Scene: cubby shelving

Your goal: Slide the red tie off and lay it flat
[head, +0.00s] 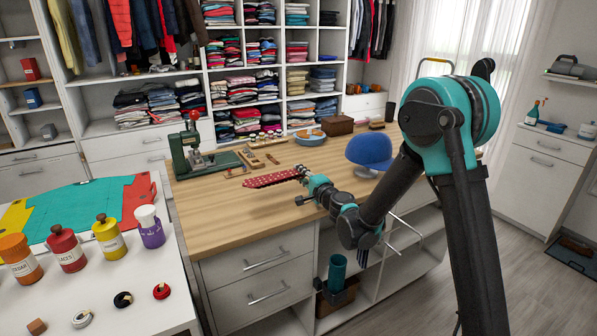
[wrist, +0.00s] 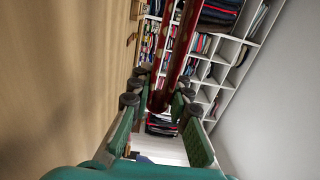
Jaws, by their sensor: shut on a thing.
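The red tie (head: 268,180) has small pale dots and stretches out flat to the left from my gripper (head: 303,173) in the head view. It appears to be over the wooden counter (head: 225,222); whether it touches the wood I cannot tell. In the wrist view the tie (wrist: 176,60) runs up and away between the green fingers of my gripper (wrist: 160,100), as two dark red strips meeting in a fold near the fingertips. My gripper is shut on this folded end. No hanger or rod shows on the tie.
A green press (head: 192,155) stands at the counter's back left, with small wooden pieces beside it. The front left of the counter is clear. Jars stand on the white table.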

